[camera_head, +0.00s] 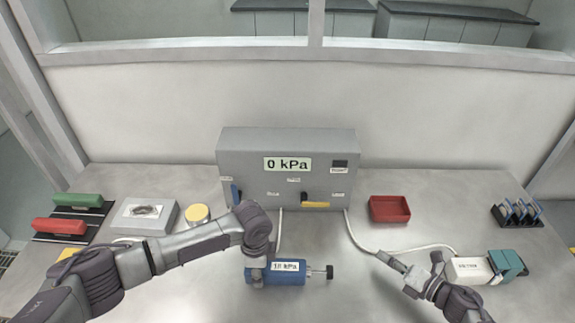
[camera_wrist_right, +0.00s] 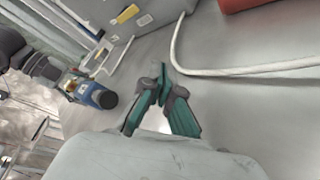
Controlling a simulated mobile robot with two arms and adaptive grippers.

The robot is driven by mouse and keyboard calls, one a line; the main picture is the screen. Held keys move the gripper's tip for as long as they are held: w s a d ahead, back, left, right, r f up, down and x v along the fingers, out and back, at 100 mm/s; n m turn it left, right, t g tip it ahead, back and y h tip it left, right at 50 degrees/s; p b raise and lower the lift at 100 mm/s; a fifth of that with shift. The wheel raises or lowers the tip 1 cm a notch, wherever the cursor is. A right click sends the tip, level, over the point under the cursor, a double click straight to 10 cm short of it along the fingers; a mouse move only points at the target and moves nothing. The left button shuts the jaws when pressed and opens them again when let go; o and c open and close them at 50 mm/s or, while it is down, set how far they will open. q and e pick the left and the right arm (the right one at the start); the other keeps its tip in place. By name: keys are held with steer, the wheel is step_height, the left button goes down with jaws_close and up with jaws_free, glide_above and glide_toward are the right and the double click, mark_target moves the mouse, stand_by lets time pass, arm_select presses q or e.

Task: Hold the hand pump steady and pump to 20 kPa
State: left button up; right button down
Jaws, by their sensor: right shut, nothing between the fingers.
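The blue hand pump (camera_head: 290,280) lies on the steel table with a label that seems to read 18 kPa. Its rod and black knob (camera_head: 329,271) stick out to the right. It also shows in the right wrist view (camera_wrist_right: 91,92). My left gripper (camera_head: 257,268) is at the pump's left end; its fingers are mostly hidden. My right gripper (camera_head: 388,262) is shut and empty, to the right of the knob and apart from it; its fingertips meet in the wrist view (camera_wrist_right: 161,75). The grey gauge box (camera_head: 240,150) behind reads 0 kPa.
A white hose (camera_head: 352,232) runs from the box across the table behind my right gripper to a white and teal device (camera_head: 468,270). A red tray (camera_head: 390,208) and a rack (camera_head: 516,214) stand at right. Red (camera_head: 60,226) and green (camera_head: 78,200) blocks lie at left.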

mark_target(342, 281)
steer(key=s+a+f, duration=0.1)
steer(key=s+a, duration=0.1)
steer(key=shift+s+f+g+y, duration=0.3)
steer(key=shift+s+f+g, duration=0.05)
steer(key=shift+s+g, duration=0.05)
steer(key=shift+s+a+f+n, duration=0.15)
steer(key=shift+s+a+n, duration=0.15)
steer(key=shift+a, duration=4.35)
steer(key=shift+a, duration=0.1)
steer(key=shift+a, duration=1.4)
steer(key=shift+d, duration=1.5)
